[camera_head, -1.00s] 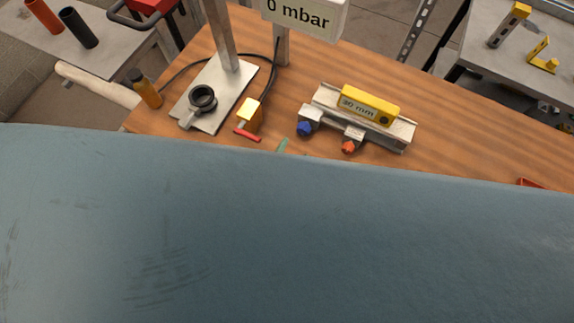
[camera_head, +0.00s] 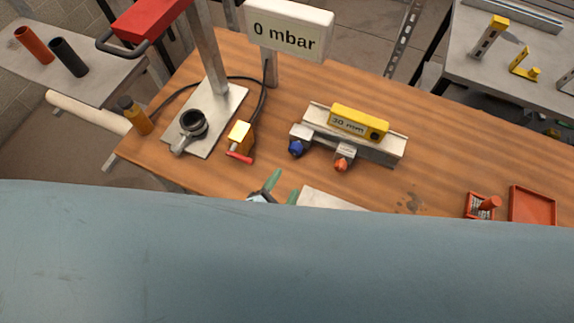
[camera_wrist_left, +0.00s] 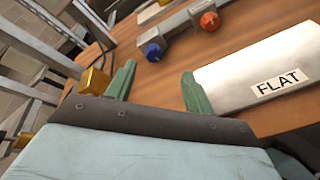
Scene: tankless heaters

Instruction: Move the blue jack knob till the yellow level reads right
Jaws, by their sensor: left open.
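The blue jack knob (camera_head: 296,148) is on the front left of a grey rail on the wooden bench; it also shows in the left wrist view (camera_wrist_left: 153,51). The yellow level (camera_head: 359,121) lies on top of the rail and its display reads 30 mm. An orange knob (camera_head: 341,165) sits to the right of the blue one, also in the left wrist view (camera_wrist_left: 210,21). My left gripper (camera_head: 281,186) is open and empty, with green fingers, short of the blue knob; it also shows in the left wrist view (camera_wrist_left: 157,85). My right gripper is not in view.
A plate marked FLAT (camera_wrist_left: 265,72) lies right of my left gripper. A yellow valve with red handle (camera_head: 240,138), a stand base (camera_head: 225,108) and a "0 mbar" display (camera_head: 289,30) are at left. A red tray (camera_head: 533,205) is at right. My large blue-grey body part hides the foreground.

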